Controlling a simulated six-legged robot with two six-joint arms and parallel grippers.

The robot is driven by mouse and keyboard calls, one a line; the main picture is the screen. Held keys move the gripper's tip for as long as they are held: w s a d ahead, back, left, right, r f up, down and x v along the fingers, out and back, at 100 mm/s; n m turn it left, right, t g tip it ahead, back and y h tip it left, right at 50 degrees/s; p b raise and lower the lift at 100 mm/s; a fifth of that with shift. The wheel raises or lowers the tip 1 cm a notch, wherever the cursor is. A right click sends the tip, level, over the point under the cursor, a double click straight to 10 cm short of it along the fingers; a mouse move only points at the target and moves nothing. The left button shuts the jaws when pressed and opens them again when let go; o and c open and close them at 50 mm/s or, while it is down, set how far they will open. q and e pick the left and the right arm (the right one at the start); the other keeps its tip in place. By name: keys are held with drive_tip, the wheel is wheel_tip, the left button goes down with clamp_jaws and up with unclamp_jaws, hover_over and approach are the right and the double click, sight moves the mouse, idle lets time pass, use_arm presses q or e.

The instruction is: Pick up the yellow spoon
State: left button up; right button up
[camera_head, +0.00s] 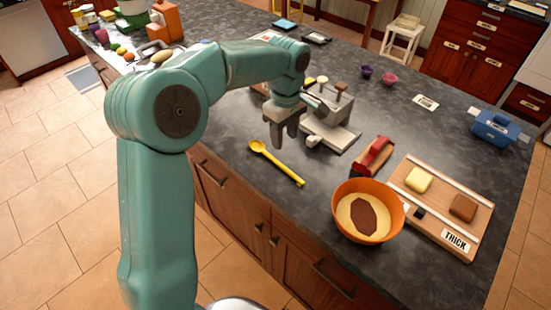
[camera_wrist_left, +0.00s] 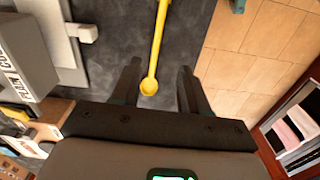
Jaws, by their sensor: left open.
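The yellow spoon (camera_head: 277,164) lies flat on the dark countertop near its front edge, bowl end toward the upper left and handle toward the lower right. My left gripper (camera_head: 285,140) is above the counter, just up and right of the spoon's bowl in the head view. In the left wrist view the spoon (camera_wrist_left: 157,45) runs down from the top, and its bowl shows between the two fingers of my left gripper (camera_wrist_left: 160,88). The fingers are apart and hold nothing. My right gripper is not in view.
A grey metal device (camera_head: 331,120) stands close beside the left gripper. An orange bowl (camera_head: 368,210), a red-handled block (camera_head: 373,156) and a wooden board (camera_head: 446,232) marked THICK lie to the right. The counter around the spoon is clear.

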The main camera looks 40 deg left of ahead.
use_arm(q)
hover_over(284, 167)
drive_tip(key=f, duration=0.5)
drive_tip(key=shift+w+d+f, duration=0.15)
drive_tip(key=shift+d+f, duration=0.1)
drive_tip(key=shift+f, duration=0.4)
drive_tip(key=shift+s+a+f+p, duration=0.15)
drive_tip(key=shift+s+a+p, duration=0.05)
drive_tip(key=shift+s+p, duration=0.1)
drive_tip(key=f, duration=0.1)
drive_tip(key=f+p, duration=0.1)
drive_tip(key=f, duration=0.3)
drive_tip(key=shift+w+p, duration=0.3)
drive_tip(key=shift+w, duration=0.05)
drive_tip(key=shift+f, duration=0.1)
drive_tip(key=shift+s, duration=0.25)
drive_tip(key=shift+w, duration=0.2)
clamp_jaws()
drive_tip(key=shift+s, duration=0.1)
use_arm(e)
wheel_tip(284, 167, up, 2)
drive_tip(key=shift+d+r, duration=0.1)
